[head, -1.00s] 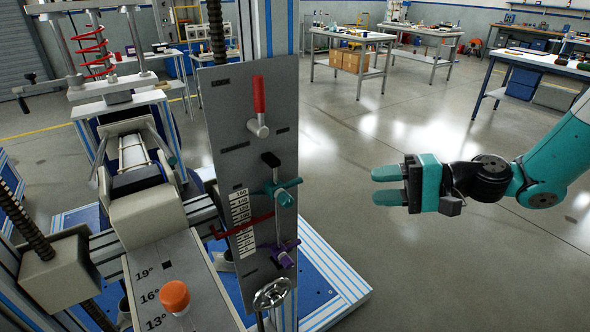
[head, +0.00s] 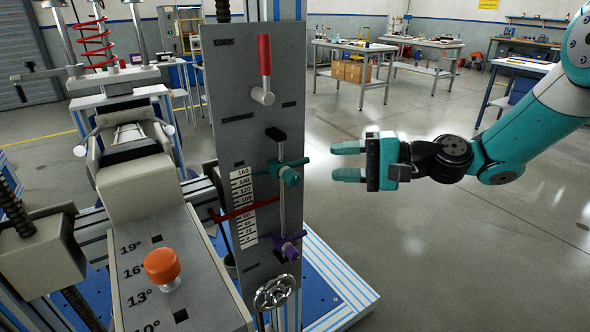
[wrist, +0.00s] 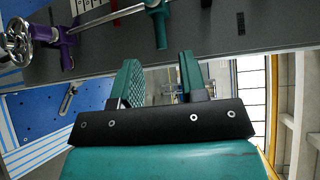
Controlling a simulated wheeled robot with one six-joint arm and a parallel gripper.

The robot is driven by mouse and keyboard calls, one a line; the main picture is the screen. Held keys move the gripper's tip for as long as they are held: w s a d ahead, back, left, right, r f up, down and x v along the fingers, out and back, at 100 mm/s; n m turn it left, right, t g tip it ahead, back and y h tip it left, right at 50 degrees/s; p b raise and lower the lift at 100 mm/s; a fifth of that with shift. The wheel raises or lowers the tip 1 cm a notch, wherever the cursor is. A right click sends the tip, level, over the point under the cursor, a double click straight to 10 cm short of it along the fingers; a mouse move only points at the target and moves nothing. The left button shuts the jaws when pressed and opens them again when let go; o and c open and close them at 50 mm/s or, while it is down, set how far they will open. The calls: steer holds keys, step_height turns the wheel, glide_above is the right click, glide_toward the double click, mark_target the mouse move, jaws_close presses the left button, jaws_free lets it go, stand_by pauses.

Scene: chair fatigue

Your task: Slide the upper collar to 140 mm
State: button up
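The teal upper collar (head: 289,176) sits on a thin upright rod on the grey panel (head: 225,100). A white scale strip (head: 243,200) with black numbers, 160 near its top, stands left of the rod. The collar is near the scale's upper part; its exact reading is unclear. A purple lower collar (head: 289,249) is further down the rod. My gripper (head: 340,162) is open and empty, right of the teal collar and apart from it. In the wrist view, the teal collar (wrist: 161,26) and purple collar (wrist: 66,32) show beyond my open fingers (wrist: 160,78).
A red pointer (head: 240,210) crosses the scale between the collars. A red-handled lever (head: 264,65) is above and a handwheel (head: 274,291) below. An orange knob (head: 162,265) stands on the angled plate at left. Open floor lies right of the panel.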

mark_target(303, 163)
steer(key=x, duration=0.7)
steer(key=shift+a+p, duration=0.25)
steer(key=shift+p, duration=0.1)
